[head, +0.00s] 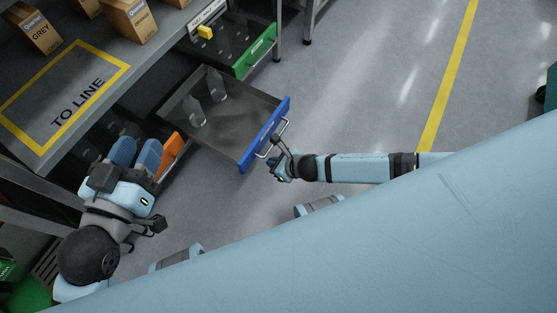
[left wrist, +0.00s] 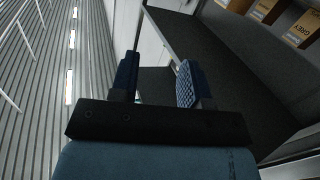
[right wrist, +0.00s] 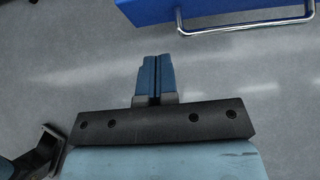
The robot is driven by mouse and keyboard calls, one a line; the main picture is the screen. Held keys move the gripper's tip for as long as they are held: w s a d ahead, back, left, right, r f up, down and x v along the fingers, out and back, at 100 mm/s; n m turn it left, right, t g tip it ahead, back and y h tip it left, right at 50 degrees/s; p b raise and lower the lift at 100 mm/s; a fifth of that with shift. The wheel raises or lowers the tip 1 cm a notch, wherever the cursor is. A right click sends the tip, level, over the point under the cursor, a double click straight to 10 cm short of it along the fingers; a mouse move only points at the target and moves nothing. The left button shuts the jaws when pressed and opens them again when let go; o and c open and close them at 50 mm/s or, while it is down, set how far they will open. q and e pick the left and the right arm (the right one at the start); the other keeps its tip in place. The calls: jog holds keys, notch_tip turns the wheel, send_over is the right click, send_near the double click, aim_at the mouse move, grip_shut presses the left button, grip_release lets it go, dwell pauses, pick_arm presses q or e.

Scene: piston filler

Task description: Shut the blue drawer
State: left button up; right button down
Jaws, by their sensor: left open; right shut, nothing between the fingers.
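The blue drawer (head: 265,137) is pulled out from under the bench in the head view, with clear bottles (head: 215,85) inside. Its blue front also shows at the top of the right wrist view (right wrist: 190,8). A metal bar handle (right wrist: 245,25) is on that front. My right gripper (right wrist: 157,62) is shut and empty, in front of the drawer and close to the handle, with floor showing between its tips and the handle in its wrist view. My left gripper (head: 135,150) is open and empty beside the orange drawer front, left of the blue drawer.
A green-fronted drawer (head: 261,45) stands open beyond the blue one. The orange drawer front (head: 172,150) is near my left gripper. Boxes (head: 128,20) stand on the bench top (head: 75,85). The floor (head: 365,80) right of the drawers is clear.

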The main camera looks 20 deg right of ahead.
aim_at(249, 156)
jog(key=b+x, duration=0.1)
jog(key=x, duration=0.1)
jog(key=b+x, duration=0.1)
jog(key=x, duration=0.1)
jog(key=r+b+x, duration=0.1)
jog(key=x, duration=0.1)
jog(key=shift+w+a+f, duration=0.1)
jog(key=shift+w+a, duration=0.25)
jog(key=shift+w, duration=0.15)
jog(key=shift+w+a+b, duration=0.35)
jog(key=shift+w+a, duration=0.1)
jog(key=shift+w, duration=0.2)
pick_arm(q)
jog(key=m, duration=0.1)
jog(key=w+a+m+t, duration=0.1)
jog(key=w+m, duration=0.1)
jog(key=shift+w+a+r+t+h, duration=0.1)
jog(key=shift+a+r+t+h, duration=0.1)
jog(key=shift+r+t+h, duration=0.15)
